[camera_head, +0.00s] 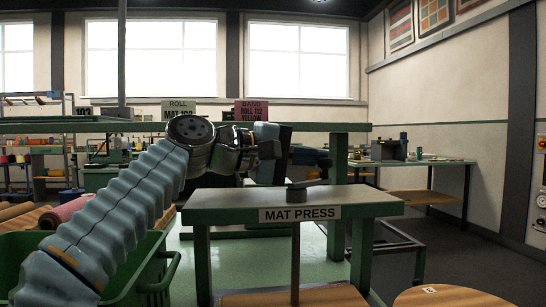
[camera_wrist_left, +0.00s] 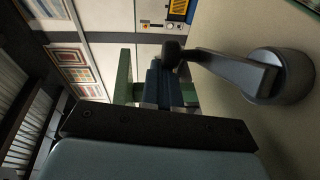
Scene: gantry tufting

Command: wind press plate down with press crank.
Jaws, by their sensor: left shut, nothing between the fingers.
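The mat press (camera_head: 230,205) stands in front of me, a green-grey frame with a "MAT PRESS" label. The press crank (camera_head: 297,193) is on its top beam, a dark hub with a short arm. In the left wrist view the crank (camera_wrist_left: 232,68) shows large, with its round hub at the right and a dark knob at the arm's left end. My left gripper (camera_head: 272,150) is shut and empty, above and behind the crank, apart from it. A dark spindle runs down from the beam to a wooden board (camera_head: 255,299); I cannot tell whether this is the press plate. My right gripper is not in view.
A green bin (camera_head: 150,285) stands at the lower left, beside rolls. A round wooden top (camera_head: 450,297) is at the lower right. A green gantry frame (camera_head: 338,180) stands behind the press. A bench (camera_head: 420,162) with a machine is at the back right.

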